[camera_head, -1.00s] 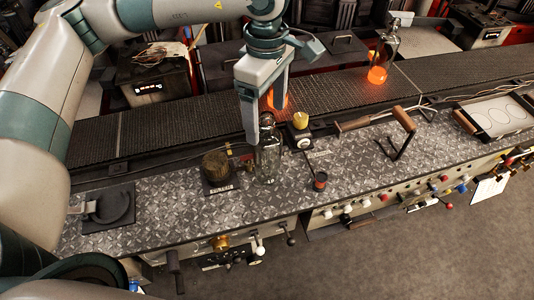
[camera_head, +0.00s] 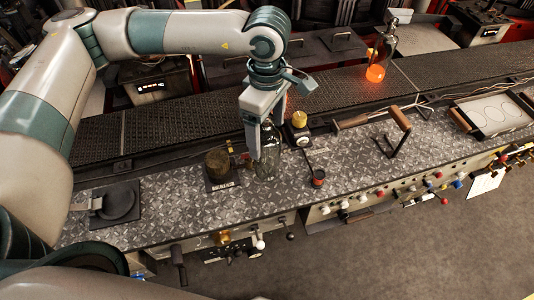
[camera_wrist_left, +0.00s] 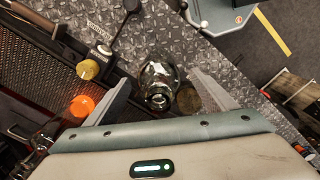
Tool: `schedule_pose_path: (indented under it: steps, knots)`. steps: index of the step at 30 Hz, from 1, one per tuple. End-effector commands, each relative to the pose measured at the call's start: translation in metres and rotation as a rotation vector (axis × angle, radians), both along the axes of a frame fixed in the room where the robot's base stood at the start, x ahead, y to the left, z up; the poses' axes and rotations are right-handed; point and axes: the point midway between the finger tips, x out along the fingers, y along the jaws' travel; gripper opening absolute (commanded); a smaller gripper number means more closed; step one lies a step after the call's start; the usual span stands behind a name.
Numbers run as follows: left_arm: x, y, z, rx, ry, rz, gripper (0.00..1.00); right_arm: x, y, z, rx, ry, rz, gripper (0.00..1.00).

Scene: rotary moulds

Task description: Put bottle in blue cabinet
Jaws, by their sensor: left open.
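A clear glass bottle (camera_head: 268,163) stands upright on the patterned metal bench top (camera_head: 330,205). It also shows in the left wrist view (camera_wrist_left: 160,78), seen from above. My left gripper (camera_head: 264,142) is open and pointing down at the bottle, with its fingers on either side of the bottle's upper part. In the left wrist view the bottle lies between the two fingertips, with gaps visible on both sides. No blue cabinet is clearly visible. My right gripper is not in view.
A dark round block (camera_head: 218,166) stands close left of the bottle. A glowing orange bottle (camera_head: 376,72) stands on the conveyor (camera_head: 330,95) behind. A wooden-handled tool (camera_head: 398,135) lies farther right.

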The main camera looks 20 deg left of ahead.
Motion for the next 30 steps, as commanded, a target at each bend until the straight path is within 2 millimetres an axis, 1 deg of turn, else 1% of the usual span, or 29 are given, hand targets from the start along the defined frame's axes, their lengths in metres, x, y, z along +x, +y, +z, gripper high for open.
schedule_pose_path:
  steps: [1,3,6,10,24,25,26,27,29,30]
  knots:
    - [0.0,0.0,-0.001,0.002,0.004,0.0,0.78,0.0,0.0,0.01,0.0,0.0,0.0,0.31]
    - [0.001,0.0,-0.008,0.002,0.003,-0.001,0.78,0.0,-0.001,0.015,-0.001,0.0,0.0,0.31]
    - [0.002,0.0,-0.021,0.002,0.003,0.0,0.78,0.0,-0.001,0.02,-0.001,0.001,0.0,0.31]
    - [0.002,0.001,-0.031,0.002,0.001,0.0,0.78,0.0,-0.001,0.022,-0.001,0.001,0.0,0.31]
    - [0.002,0.001,-0.032,0.001,0.0,-0.001,0.78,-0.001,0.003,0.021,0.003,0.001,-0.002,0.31]
    - [0.002,0.001,-0.032,0.001,0.0,-0.001,0.73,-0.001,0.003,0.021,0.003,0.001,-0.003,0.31]
    - [0.002,0.0,-0.032,0.001,0.0,-0.001,0.66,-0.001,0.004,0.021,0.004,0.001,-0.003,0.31]
    - [0.002,0.001,-0.032,0.001,0.0,-0.001,0.56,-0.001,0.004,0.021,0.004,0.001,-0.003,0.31]
    - [0.002,0.001,-0.032,0.001,0.0,-0.001,0.42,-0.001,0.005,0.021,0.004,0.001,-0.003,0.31]
    - [0.002,0.001,-0.032,0.001,0.0,-0.001,0.32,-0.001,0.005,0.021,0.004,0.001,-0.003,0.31]
